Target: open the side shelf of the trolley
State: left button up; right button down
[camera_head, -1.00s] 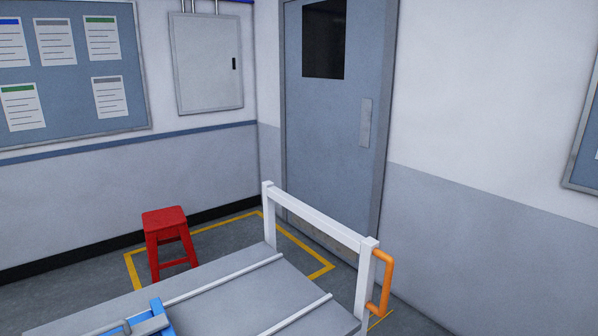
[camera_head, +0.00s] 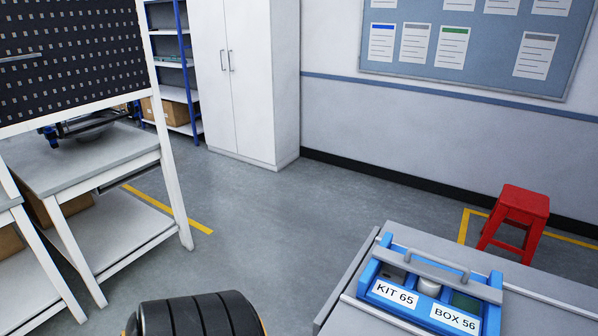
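The trolley (camera_head: 553,288) is at the lower right, with a flat grey top. A narrow grey panel (camera_head: 348,272) runs along its left edge. It may be the side shelf, and I cannot tell how it is folded. A blue kit box (camera_head: 483,325) with a grey handle and the labels KIT 65 and BOX 56 sits on the top near that edge. The frame cuts off the trolley's right and near parts. Neither of my grippers is in view.
A red stool (camera_head: 522,207) stands behind the trolley. A white workbench (camera_head: 105,165) with a pegboard is at the left, and a white cabinet (camera_head: 245,90) is at the back. The floor (camera_head: 270,235) between is clear. A black ribbed rounded shape is at the bottom.

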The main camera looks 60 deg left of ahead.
aim_at(323, 316)
jog(key=u, duration=1.75)
